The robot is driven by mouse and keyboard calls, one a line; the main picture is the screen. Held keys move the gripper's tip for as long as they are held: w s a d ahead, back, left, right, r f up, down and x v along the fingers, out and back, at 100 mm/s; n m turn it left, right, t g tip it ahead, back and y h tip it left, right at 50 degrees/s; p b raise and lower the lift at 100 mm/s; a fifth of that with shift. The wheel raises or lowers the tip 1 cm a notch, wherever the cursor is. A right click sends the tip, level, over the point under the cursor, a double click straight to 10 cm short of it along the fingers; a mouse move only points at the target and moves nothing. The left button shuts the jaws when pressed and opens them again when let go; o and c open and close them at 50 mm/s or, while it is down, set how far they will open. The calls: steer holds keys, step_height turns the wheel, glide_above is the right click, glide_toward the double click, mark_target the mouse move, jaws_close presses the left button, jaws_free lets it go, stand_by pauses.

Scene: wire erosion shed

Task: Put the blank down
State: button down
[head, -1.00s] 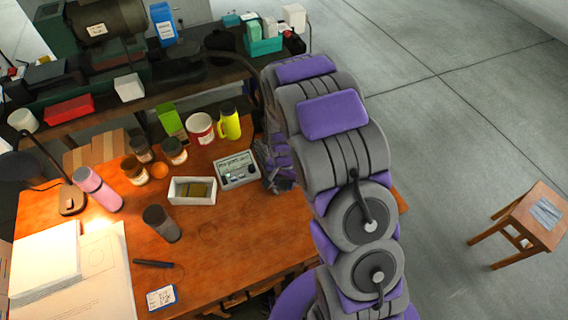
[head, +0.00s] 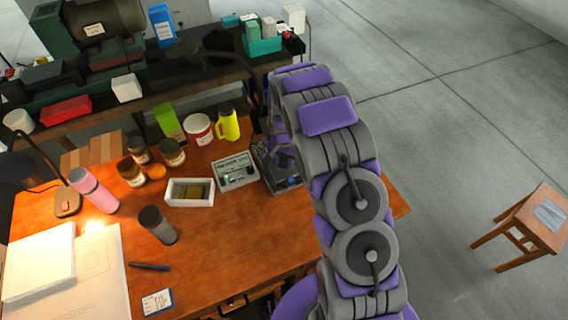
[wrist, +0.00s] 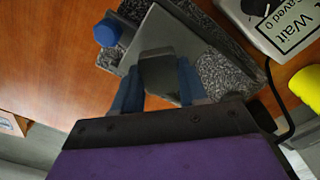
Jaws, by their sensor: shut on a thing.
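My gripper (wrist: 158,88) is in the wrist view, with its two blue fingers shut on a small dark grey block, the blank (wrist: 160,70). The blank is over a smooth grey metal plate on a fixture with speckled granite parts (wrist: 213,72) and a blue knob (wrist: 107,33). I cannot tell whether the blank touches the plate. In the head view the fixture (head: 268,163) stands on the wooden table, right of the white display box, partly behind my arm. The gripper's fingers and the blank are not clear there.
The white display box (head: 236,171) with a cable stands close beside the fixture. A stool (head: 528,222) stands on the floor at the right.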

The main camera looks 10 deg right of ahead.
steer(key=shift+f, duration=0.65)
steer(key=shift+a, duration=0.25)
steer(key=shift+a, duration=0.1)
steer(key=c, duration=0.6)
jaws_free()
steer(key=shift+d, duration=0.2)
